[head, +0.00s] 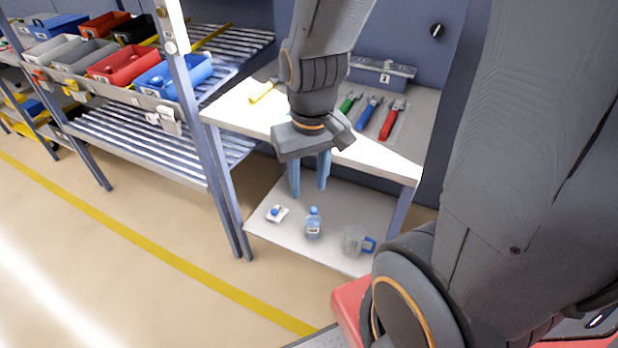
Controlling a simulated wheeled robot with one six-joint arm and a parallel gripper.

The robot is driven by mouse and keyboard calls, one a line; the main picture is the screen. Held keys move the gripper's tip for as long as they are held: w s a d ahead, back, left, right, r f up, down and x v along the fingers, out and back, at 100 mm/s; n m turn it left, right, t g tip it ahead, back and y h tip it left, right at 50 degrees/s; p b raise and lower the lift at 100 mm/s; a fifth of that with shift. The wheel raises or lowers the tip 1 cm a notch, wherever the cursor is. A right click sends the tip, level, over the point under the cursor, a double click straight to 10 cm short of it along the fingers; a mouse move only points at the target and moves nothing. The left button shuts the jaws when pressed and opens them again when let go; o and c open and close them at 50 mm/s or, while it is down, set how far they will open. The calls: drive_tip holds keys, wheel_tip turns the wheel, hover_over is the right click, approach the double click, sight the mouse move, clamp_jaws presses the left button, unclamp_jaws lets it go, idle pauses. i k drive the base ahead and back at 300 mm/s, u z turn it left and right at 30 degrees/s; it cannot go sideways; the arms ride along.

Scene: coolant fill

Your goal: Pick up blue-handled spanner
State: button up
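The blue-handled spanner (367,113) lies on the upper bench top (240,112). It is between a green-handled spanner (346,106) on its left and a red-handled spanner (391,120) on its right. My gripper (309,190) points down in front of the bench, left of and lower in the picture than the spanners. Its two blue fingers are apart, with nothing visible between them. My wrist hides part of the bench top.
A yellow-handled item (263,92) lies at the bench's left. A grey box (385,72) stands behind the spanners. The lower shelf (270,236) holds a bottle (313,227), a blue-handled jug (354,240) and a small white item (277,214). A bin rack (115,90) stands left.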

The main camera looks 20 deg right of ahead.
sight(364, 118)
drive_tip(key=u, duration=1.3)
drive_tip(key=i, duration=1.5)
drive_tip(key=z, duration=4.25)
drive_tip(key=i, duration=0.5)
drive_tip(key=u, duration=0.05)
